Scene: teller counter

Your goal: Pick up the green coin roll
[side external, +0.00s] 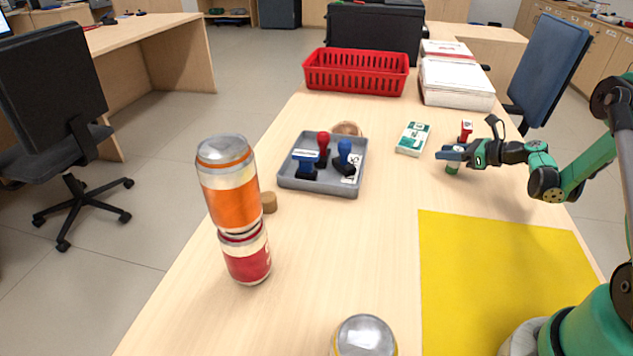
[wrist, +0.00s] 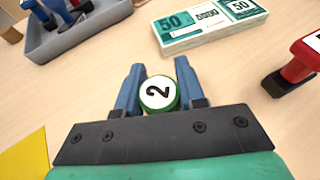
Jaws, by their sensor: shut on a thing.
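The green coin roll (wrist: 158,94) stands between the two blue fingers of my gripper (wrist: 158,90) in the wrist view. Its white top bears a black "2" and has a green rim. My gripper is shut on it. In the side view, my gripper (side external: 452,154) is low over the right part of the counter, with the green coin roll (side external: 452,168) showing just below the fingers. I cannot tell whether the roll touches the counter.
A banknote stack (side external: 413,138) lies left of my gripper, and a red stamp (side external: 466,130) stands close behind. A grey tray (side external: 320,190) holds several stamps. Stacked cans (side external: 235,205) stand left. A red basket (side external: 356,72) is at the back. A yellow mat (side external: 490,270) lies in front.

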